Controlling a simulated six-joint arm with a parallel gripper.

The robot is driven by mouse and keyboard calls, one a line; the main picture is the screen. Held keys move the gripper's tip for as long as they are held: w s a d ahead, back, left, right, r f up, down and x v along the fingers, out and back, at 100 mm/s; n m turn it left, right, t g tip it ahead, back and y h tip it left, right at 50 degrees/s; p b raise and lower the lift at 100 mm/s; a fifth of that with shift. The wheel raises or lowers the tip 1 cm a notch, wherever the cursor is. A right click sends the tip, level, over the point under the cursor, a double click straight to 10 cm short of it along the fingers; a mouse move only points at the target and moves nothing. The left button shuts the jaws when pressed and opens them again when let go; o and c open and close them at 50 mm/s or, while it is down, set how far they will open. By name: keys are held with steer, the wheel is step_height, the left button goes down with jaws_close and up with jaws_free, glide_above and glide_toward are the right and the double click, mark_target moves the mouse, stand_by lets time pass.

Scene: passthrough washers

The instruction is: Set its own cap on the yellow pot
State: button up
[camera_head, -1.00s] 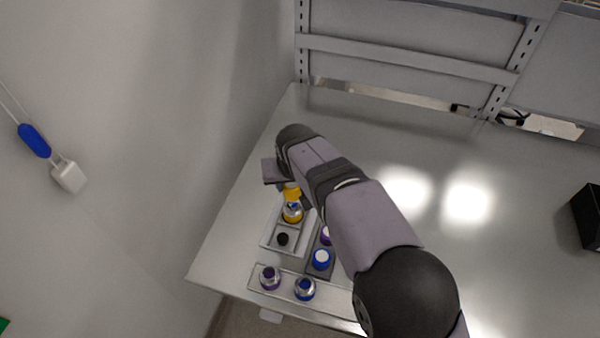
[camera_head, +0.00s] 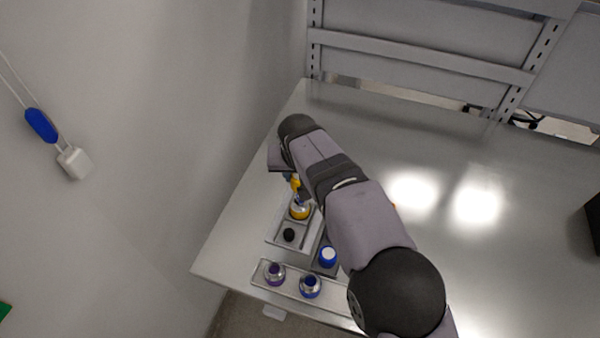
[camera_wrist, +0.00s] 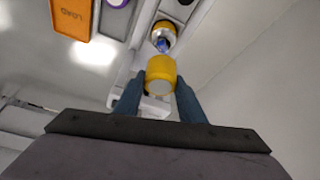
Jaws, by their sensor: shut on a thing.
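The yellow pot (camera_head: 299,210) stands upright in the light tray, with an open mouth and a yellow band; it also shows in the wrist view (camera_wrist: 164,32). My gripper (camera_wrist: 158,88) is shut on the yellow cap (camera_wrist: 161,72), with a dark blue finger on each side of it. In the head view the cap (camera_head: 295,184) is just behind the pot and looks apart from it. My arm hides most of the gripper there. In the wrist view a gap shows between cap and pot.
The light tray (camera_head: 273,237) also holds a black round piece (camera_head: 289,235). A blue cap with a white top (camera_head: 328,256) sits to its right. A front rack (camera_head: 262,281) holds a purple pot (camera_head: 274,273) and a blue pot (camera_head: 310,286). An orange labelled block (camera_wrist: 76,50) lies at left in the wrist view.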

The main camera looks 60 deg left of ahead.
steer(key=shift+f+b, duration=1.1)
steer(key=shift+f, duration=0.6)
steer(key=shift+f, duration=0.25)
steer(key=shift+f+b, duration=0.5)
steer(key=shift+f, duration=0.25)
steer(key=shift+f, duration=0.25)
steer(key=shift+f+b, duration=0.35)
steer(key=shift+f, duration=0.4)
stand_by(0.7)
stand_by(0.7)
steer(key=o, duration=1.1)
steer(key=shift+o, duration=0.7)
